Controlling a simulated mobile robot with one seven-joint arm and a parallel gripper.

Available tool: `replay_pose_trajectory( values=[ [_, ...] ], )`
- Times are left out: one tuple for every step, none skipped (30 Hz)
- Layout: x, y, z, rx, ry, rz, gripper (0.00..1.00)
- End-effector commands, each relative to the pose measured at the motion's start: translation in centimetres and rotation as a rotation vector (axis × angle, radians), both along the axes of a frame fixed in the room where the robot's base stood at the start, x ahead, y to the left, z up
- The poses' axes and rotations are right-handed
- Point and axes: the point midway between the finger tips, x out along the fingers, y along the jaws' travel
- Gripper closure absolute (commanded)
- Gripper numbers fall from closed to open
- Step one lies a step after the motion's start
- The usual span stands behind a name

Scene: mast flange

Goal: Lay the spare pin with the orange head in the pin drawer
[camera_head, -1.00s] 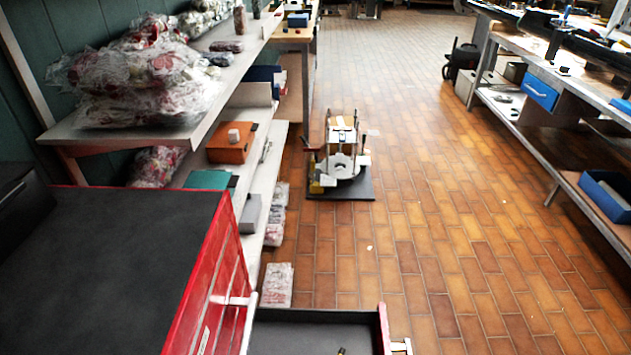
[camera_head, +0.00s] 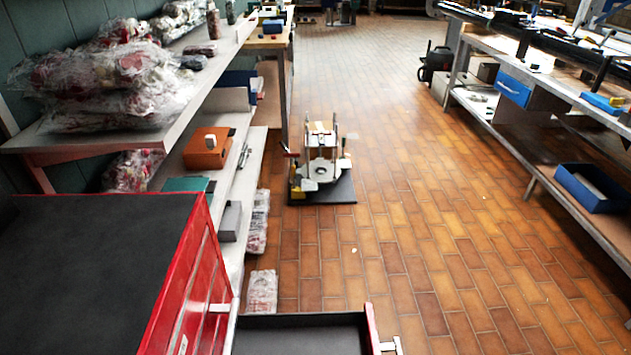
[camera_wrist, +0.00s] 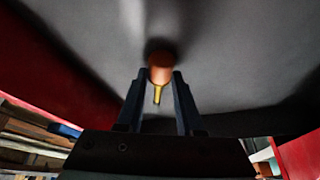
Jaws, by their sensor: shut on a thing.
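The pin drawer (camera_head: 372,330) stands pulled out at the bottom of the head view. It has a dark floor and a red front panel, and its near part is cut off by the frame edge. In the wrist view, my gripper (camera_wrist: 161,75) is shut on the spare pin (camera_wrist: 160,68). The pin's round orange head shows between the fingertips, and a thin yellow part points back toward the palm. A dark shadow lies close by the head on a grey surface with red sides, which looks like the drawer's inside. I cannot tell whether the pin touches it. My gripper is not in the head view.
The red cabinet (camera_head: 185,275) with a black top fills the lower left. Shelves with bagged parts (camera_head: 105,80) run along the left wall. A fixture on a dark mat (camera_head: 325,190) stands on the tiled floor, which is otherwise largely clear. A workbench (camera_head: 560,95) stands at right.

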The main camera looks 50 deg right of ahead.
Motion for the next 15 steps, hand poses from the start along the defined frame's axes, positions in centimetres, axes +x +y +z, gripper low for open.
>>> replay_pose_trajectory(
  values=[
    [0.01, 0.0, -0.17, 0.0, 0.0, 0.0, 0.62],
    [0.01, 0.0, -0.12, 0.0, 0.0, 0.0, 0.57],
    [0.01, -0.01, -0.1, 0.0, 0.0, 0.0, 0.5],
    [0.01, 0.0, -0.09, 0.0, 0.0, 0.0, 0.44],
    [0.01, 0.0, -0.09, 0.0, 0.0, 0.0, 0.39],
    [0.01, 0.0, -0.09, 0.0, 0.0, 0.0, 0.34],
    [0.01, -0.01, -0.09, 0.0, 0.0, 0.0, 0.34],
    [0.01, -0.01, -0.08, 0.0, 0.0, 0.0, 0.34],
    [0.01, -0.01, -0.08, 0.0, 0.0, 0.0, 0.34],
    [0.01, -0.01, -0.08, 0.0, 0.0, 0.0, 0.34],
    [0.01, -0.01, -0.08, 0.0, 0.0, 0.0, 0.34],
    [0.01, -0.01, -0.08, 0.0, 0.0, 0.0, 0.34],
    [0.02, -0.01, -0.07, 0.0, 0.0, 0.0, 0.34],
    [0.01, -0.01, -0.03, 0.0, 0.0, 0.0, 0.34],
    [0.01, -0.02, 0.11, 0.0, 0.0, 0.0, 0.34]
  ],
)
